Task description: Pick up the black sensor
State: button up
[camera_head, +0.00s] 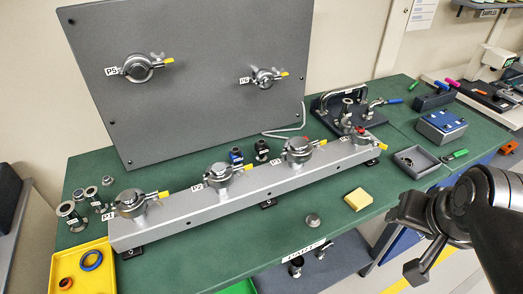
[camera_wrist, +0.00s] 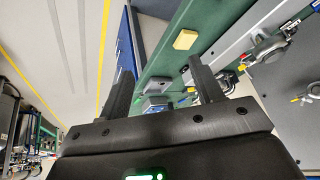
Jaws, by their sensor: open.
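A small black fitting (camera_head: 261,149) stands on the green bench behind the grey rail, right of a blue one, in the head view. Two more small dark fittings, a left one (camera_head: 296,265) and a right one (camera_head: 321,250), are on the lower shelf at the front. I cannot tell which of these is the black sensor. My gripper (camera_wrist: 160,68) is open in the wrist view, with nothing seen between its two fingers. My arm is at the right of the head view, well apart from these fittings.
The long grey rail (camera_head: 225,198) with clamped ports crosses the green bench (camera_head: 185,262). A tall grey panel (camera_head: 200,110) stands behind it. A yellow block (camera_head: 358,199) and a grey cylinder (camera_head: 312,220) lie in front. A yellow tray (camera_head: 100,277) is at front left.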

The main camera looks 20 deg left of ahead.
jog(key=w+a+r+m+y, duration=0.1)
jog(key=w+a+m, duration=0.3)
jog(key=w, duration=0.3)
jog(key=w+a+r+m+y, duration=0.1)
jog(key=w+a+r+m, duration=0.15)
jog(key=w+m, duration=0.35)
jog(key=m+g, duration=0.2)
jog(key=m, duration=1.3)
send_over(262, 143)
jog(key=s+d, duration=0.2)
jog(key=d, duration=0.1)
jog(key=shift+y, duration=0.4)
notch_tip(262, 143, down, 11)
jog(key=shift+s+f, duration=0.1)
jog(key=shift+f, duration=0.05)
jog(key=shift+a+f, duration=0.15)
jog(key=shift+f, duration=0.15)
jog(key=x, duration=1)
jog(key=shift+a+f, duration=0.2)
jog(key=c, duration=1.2)
jog(key=shift+o, duration=0.2)
jog(key=shift+r, duration=0.15)
